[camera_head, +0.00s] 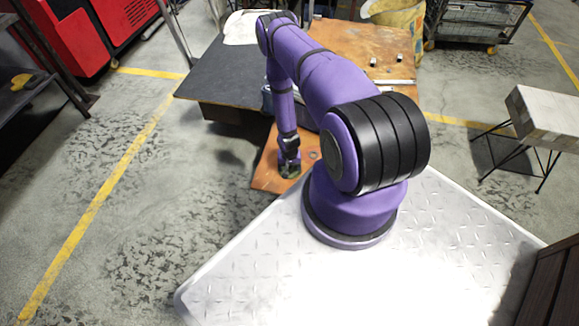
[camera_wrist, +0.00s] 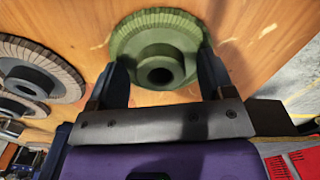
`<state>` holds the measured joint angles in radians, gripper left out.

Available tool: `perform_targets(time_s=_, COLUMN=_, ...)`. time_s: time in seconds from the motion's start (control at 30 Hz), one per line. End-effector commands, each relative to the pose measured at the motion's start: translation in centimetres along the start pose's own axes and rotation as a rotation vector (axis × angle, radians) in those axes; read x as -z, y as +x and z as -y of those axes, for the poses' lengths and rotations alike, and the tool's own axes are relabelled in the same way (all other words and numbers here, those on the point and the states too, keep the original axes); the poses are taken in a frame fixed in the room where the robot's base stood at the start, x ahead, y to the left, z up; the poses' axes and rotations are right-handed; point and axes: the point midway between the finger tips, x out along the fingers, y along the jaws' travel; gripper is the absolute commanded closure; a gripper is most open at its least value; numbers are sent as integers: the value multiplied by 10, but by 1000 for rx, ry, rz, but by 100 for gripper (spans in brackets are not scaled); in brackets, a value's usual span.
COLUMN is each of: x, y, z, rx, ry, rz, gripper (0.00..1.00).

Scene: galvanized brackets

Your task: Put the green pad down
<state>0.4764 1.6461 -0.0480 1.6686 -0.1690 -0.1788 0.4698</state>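The green pad (camera_wrist: 150,45) is a round disc with a ridged rim and a dark central hole, in the upper middle of the wrist view. My gripper (camera_wrist: 163,70) has one finger at each side of the pad, and both fingers meet its edges. In the head view my gripper (camera_head: 289,168) points down over the near end of the orange-brown wooden surface (camera_head: 268,178), with a bit of green at its tip. The wooden surface fills the background behind the pad in the wrist view. I cannot tell whether the pad touches it.
Brown-grey ridged discs (camera_wrist: 68,75) lie left of the pad in the wrist view. A dark sheet (camera_head: 225,75) and small metal pieces (camera_head: 399,57) lie on the table in the head view. A stool (camera_head: 545,115) stands at right. Floor left of the table is clear.

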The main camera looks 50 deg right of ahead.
Motion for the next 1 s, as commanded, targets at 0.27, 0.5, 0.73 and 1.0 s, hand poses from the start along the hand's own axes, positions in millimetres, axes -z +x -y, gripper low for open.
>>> perform_targets(time_s=0.27, x=0, y=-8, z=0, rx=0, ry=0, rz=0, gripper=25)
perform_targets(time_s=0.5, x=1, y=-46, z=0, rx=1, ry=0, rz=-2, gripper=25)
perform_targets(time_s=0.73, x=1, y=-87, z=0, rx=1, ry=0, rz=-2, gripper=25)
perform_targets(time_s=1.0, x=0, y=-117, z=0, rx=1, ry=0, rz=-1, gripper=25)
